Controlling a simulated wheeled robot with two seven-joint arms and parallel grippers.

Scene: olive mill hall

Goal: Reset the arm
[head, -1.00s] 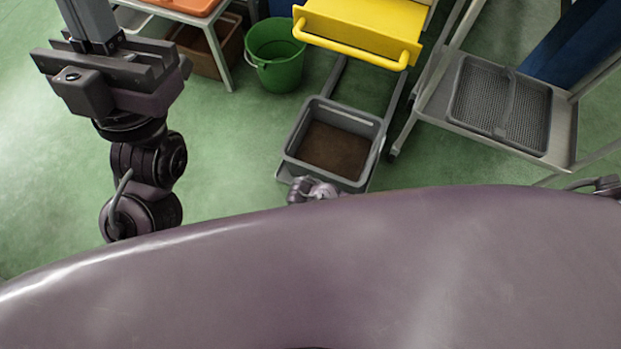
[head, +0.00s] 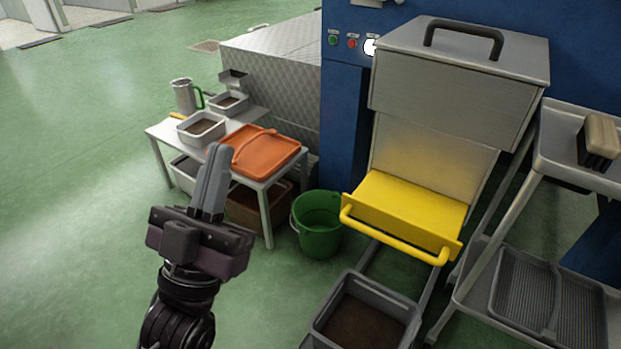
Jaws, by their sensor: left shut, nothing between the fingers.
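My left gripper (head: 211,180) is in the lower left of the head view, pointing up and away from me. Its two grey fingers are together, with nothing between them. In the picture its fingertips overlap the near left edge of the orange lid (head: 266,152) on the low table; I cannot tell how far apart they are in depth. My right gripper is not in view.
A white table (head: 160,131) holds grey tubs (head: 202,128) and a steel jug (head: 184,96). A green bucket (head: 318,222) stands on the floor. A machine with a yellow flap (head: 408,212) has a grey bin (head: 402,307) below. A cart (head: 563,150) stands right. Floor at left is clear.

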